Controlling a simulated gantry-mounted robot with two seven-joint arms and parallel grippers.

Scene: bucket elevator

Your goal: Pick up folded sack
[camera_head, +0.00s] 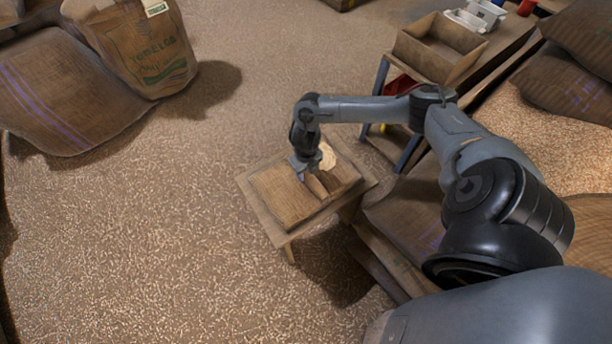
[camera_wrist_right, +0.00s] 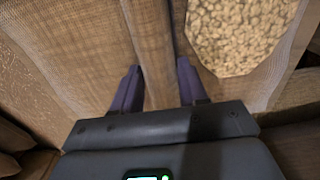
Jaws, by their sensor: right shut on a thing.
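A folded brown burlap sack (camera_head: 283,197) lies on a small low wooden table (camera_head: 262,219) in the middle of the head view. My right gripper (camera_head: 305,172) reaches down onto it from above. In the right wrist view, a raised fold of the sack (camera_wrist_right: 152,45) stands between the two purple fingers of my right gripper (camera_wrist_right: 159,88), and the gripper is shut on it. Burlap spreads out on both sides of the fold. My left gripper shows in neither view.
A pale patch of grain (camera_head: 327,157) sits by the gripper and also shows in the wrist view (camera_wrist_right: 238,35). A bench with a wooden box (camera_head: 440,48) stands at upper right. Full sacks (camera_head: 60,95) lie at upper left. The grain-strewn floor at left is clear.

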